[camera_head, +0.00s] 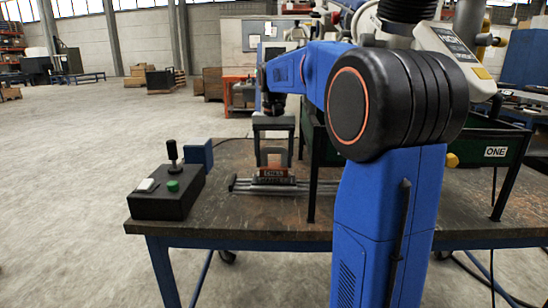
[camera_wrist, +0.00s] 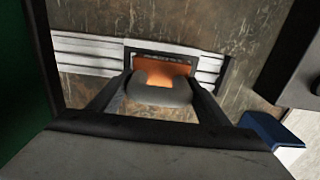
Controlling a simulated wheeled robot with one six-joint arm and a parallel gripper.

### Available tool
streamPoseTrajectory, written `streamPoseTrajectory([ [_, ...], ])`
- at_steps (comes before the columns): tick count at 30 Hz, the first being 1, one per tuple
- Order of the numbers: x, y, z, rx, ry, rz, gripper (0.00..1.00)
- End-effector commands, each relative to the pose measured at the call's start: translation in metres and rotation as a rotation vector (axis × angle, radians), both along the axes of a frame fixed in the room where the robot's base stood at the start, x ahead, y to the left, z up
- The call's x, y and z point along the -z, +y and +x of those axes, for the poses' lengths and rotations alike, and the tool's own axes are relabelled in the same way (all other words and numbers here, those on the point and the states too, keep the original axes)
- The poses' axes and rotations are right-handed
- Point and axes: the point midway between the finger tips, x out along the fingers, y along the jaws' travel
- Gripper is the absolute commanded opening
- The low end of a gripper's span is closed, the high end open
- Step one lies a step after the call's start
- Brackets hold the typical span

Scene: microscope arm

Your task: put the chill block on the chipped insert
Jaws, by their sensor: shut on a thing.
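In the wrist view my gripper (camera_wrist: 160,92) is shut on a rounded grey handle of the chill block (camera_wrist: 162,98), with an orange surface behind the handle. Just past it is a dark-edged piece (camera_wrist: 175,55) with small lettering I cannot read, set across a pale ribbed rail. I cannot make out the chipped insert for certain, or whether the block touches what is under it.
The pale rail (camera_head: 320,188) lies along the worn brown table (camera_head: 235,222). A black control box (camera_head: 165,200) with a joystick and green button stands left, beside a blue plate (camera_head: 199,156). A dark green bin (camera_head: 485,145) on legs, labelled "ONE", stands right.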

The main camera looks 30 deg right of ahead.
Motion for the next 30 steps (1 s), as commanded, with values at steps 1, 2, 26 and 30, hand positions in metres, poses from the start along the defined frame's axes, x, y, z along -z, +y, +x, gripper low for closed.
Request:
streamPoseTrajectory([
  [1,-0.001,0.0,0.0,0.0,-0.002,0.0,0.08],
  [2,0.0,0.0,0.0,0.0,-0.002,0.0,0.08],
  [26,-0.045,0.0,0.001,0.0,-0.003,-0.001,0.89],
  [30,-0.073,0.0,0.001,0.0,-0.003,-0.001,0.89],
])
